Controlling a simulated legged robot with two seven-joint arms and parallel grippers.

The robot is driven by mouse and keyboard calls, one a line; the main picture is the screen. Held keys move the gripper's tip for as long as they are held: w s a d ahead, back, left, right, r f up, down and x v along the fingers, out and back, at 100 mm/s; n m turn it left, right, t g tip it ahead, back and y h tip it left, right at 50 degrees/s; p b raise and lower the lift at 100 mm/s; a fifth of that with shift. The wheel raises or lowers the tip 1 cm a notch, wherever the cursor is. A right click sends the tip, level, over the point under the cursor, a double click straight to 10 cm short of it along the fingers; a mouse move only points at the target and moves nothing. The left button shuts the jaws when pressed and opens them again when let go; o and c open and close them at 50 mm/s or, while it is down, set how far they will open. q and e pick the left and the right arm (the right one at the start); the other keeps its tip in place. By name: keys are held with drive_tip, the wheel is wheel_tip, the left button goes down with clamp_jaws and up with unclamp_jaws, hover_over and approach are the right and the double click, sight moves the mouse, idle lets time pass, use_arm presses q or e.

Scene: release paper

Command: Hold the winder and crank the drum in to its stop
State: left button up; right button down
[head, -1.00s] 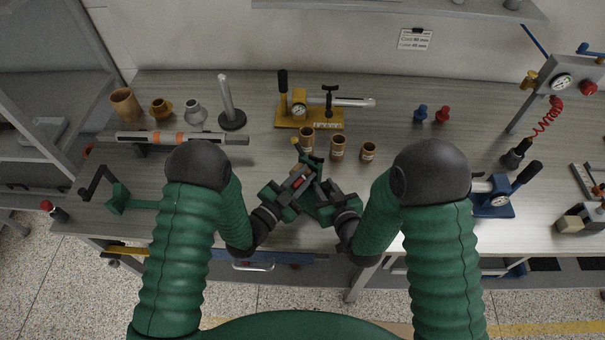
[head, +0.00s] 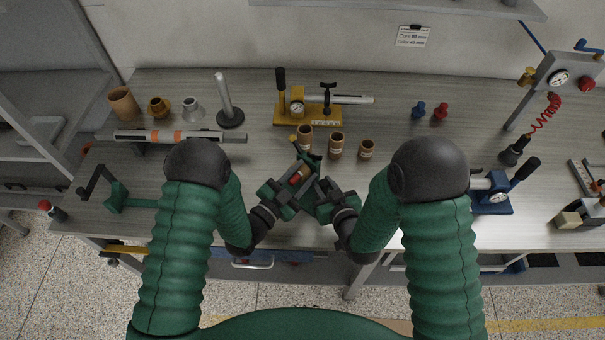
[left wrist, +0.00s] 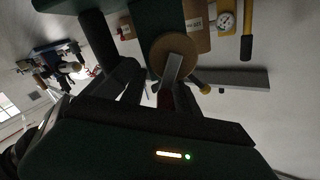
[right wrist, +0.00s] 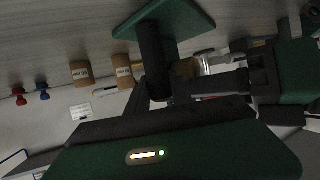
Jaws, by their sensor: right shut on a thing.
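The winder (head: 310,161), a green-framed device with a brown drum and a small red part, stands at the table's front middle, largely hidden by my grippers. In the right wrist view, my right gripper (right wrist: 205,92) is shut on the winder's black upright grip (right wrist: 153,60) below a green plate (right wrist: 180,18); the brown drum (right wrist: 187,68) is beside it. In the left wrist view, the round brown drum end (left wrist: 185,45) carries a grey crank arm (left wrist: 172,70) with a red knob (left wrist: 166,98). My left gripper (left wrist: 160,100) is around the knob; whether it grips is unclear.
Several brown cups (head: 336,146) stand just behind the winder. A yellow-based press (head: 308,115) is further back. A blue device (head: 492,196) is at the right, and a green crank stand (head: 117,195) at the left.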

use_arm(q)
drive_tip(key=shift+a+f, duration=0.15)
drive_tip(key=shift+f, duration=0.05)
drive_tip(key=shift+w+a+r+n, duration=0.15)
drive_tip(key=shift+n, duration=0.45)
drive_tip(key=shift+w+a+r+n, duration=0.1)
drive_tip(key=shift+a+r+n, duration=0.05)
drive_tip(key=shift+n, duration=0.45)
drive_tip(key=s+a+n+t, duration=0.4)
drive_tip(key=s+a+n, duration=0.3)
drive_tip(key=s+n, duration=0.3)
drive_tip(key=shift+s+r+t+y, duration=0.4)
drive_tip(key=shift+s+r, duration=0.05)
drive_tip(key=shift+s, duration=0.05)
